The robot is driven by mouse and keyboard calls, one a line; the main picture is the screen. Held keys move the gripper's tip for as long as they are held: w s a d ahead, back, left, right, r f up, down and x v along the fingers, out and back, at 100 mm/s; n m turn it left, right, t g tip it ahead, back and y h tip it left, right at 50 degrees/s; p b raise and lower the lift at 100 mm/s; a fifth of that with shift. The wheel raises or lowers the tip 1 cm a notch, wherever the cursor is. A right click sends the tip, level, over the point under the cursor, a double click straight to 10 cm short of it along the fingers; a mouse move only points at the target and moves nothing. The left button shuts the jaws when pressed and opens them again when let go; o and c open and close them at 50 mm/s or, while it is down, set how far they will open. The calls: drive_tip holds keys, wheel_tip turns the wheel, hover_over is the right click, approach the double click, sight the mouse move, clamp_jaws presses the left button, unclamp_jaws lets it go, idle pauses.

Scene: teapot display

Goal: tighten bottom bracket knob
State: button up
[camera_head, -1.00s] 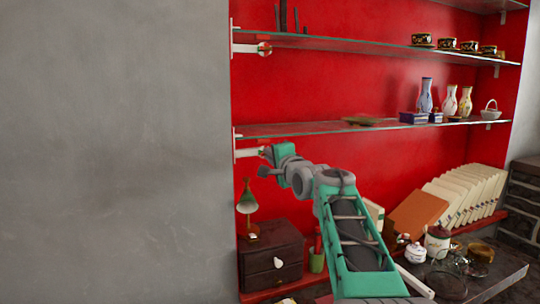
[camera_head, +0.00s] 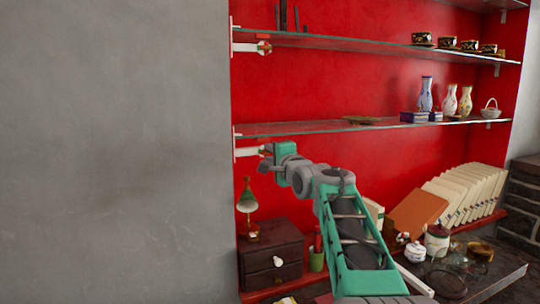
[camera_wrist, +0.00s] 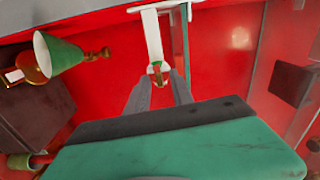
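The bottom bracket (camera_head: 247,153) is a white arm under the lower glass shelf, at the left edge of the red alcove. In the wrist view the white bracket (camera_wrist: 152,35) hangs at top centre, with its small knob (camera_wrist: 157,71) of white, red and brownish tones at the near end. My gripper (camera_wrist: 160,82) has its two grey fingers apart, with the knob between or just beyond their tips; contact is unclear. In the head view my gripper (camera_head: 265,158) is at the bracket's right end and largely hides the knob.
The upper bracket (camera_head: 246,47) has a similar knob (camera_head: 264,47). The lower glass shelf (camera_head: 320,128) runs just above my gripper. A green-shaded lamp (camera_head: 247,202) on a dark drawer box (camera_head: 272,254) stands below. The grey wall on the left is bare.

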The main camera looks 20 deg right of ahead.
drive_tip(key=s+b, duration=0.2)
drive_tip(key=s, duration=0.6)
drive_tip(key=shift+w, duration=0.1)
